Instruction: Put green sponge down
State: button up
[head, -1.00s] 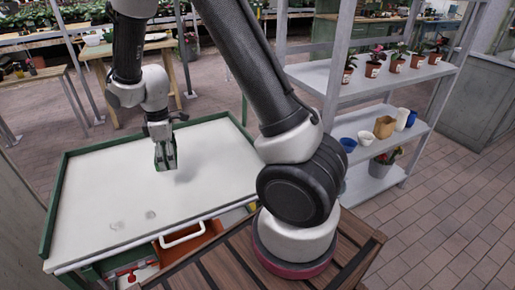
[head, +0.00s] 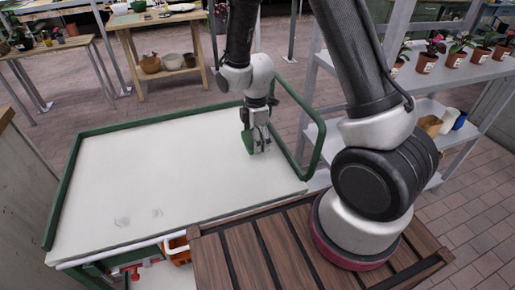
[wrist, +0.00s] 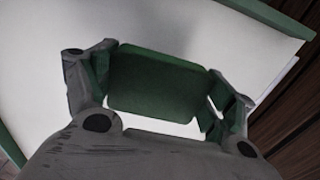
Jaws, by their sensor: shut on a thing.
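The green sponge (wrist: 158,82) is a dark green block between the two fingers of my gripper (wrist: 158,90) in the wrist view. In the head view my gripper (head: 259,148) points down over the right part of the white cart top (head: 150,170), shut on the sponge (head: 249,141). The sponge is partly hidden by the fingers there. It is at or just above the white surface; I cannot tell whether it touches.
The cart top has a raised green rim (head: 65,190) and a green handle (head: 316,140) at its right. Its middle and left are clear apart from faint marks. A shelf with potted plants (head: 435,62) stands at the right. A slatted wooden surface (head: 270,245) lies in front.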

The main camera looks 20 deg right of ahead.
jog(key=shift+a+f, duration=0.1)
jog(key=shift+f, duration=2.05)
jog(key=shift+f, duration=0.1)
jog(key=o, duration=1.2)
jog(key=shift+o, duration=0.2)
